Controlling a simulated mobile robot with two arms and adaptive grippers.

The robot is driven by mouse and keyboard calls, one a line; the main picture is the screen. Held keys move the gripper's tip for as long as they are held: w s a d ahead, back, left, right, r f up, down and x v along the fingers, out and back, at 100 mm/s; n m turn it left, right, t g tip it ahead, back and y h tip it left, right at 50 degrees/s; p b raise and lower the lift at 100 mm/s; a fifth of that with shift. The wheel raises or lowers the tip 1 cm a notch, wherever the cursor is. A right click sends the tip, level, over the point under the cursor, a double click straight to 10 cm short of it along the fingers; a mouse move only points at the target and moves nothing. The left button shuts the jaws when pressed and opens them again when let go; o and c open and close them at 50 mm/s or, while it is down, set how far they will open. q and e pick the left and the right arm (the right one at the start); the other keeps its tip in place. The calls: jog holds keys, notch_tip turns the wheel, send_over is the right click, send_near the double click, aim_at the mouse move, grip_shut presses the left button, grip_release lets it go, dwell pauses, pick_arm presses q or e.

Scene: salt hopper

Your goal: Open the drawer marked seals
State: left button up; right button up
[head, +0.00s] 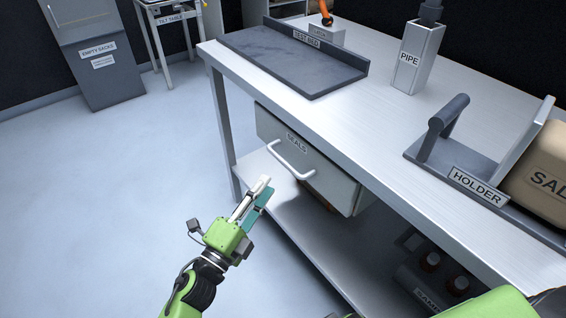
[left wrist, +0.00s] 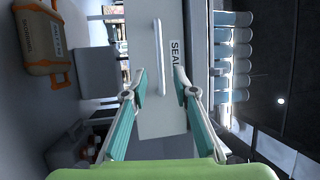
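My right gripper is not in view.
A lower shelf (head: 290,225) runs beneath the drawer. The floor to the left is clear.

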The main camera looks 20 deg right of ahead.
aim_at(283, 159)
pick_arm(q)
jog(key=x, duration=0.9)
jog(key=shift+w+b, duration=0.15)
jog(key=shift+b, duration=0.25)
jog(key=shift+w+d, duration=0.2)
jog(key=shift+d, duration=0.1)
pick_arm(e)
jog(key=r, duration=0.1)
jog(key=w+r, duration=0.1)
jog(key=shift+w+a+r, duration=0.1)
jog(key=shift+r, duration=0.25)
pick_arm(q)
jog(key=shift+c, duration=0.2)
grip_shut()
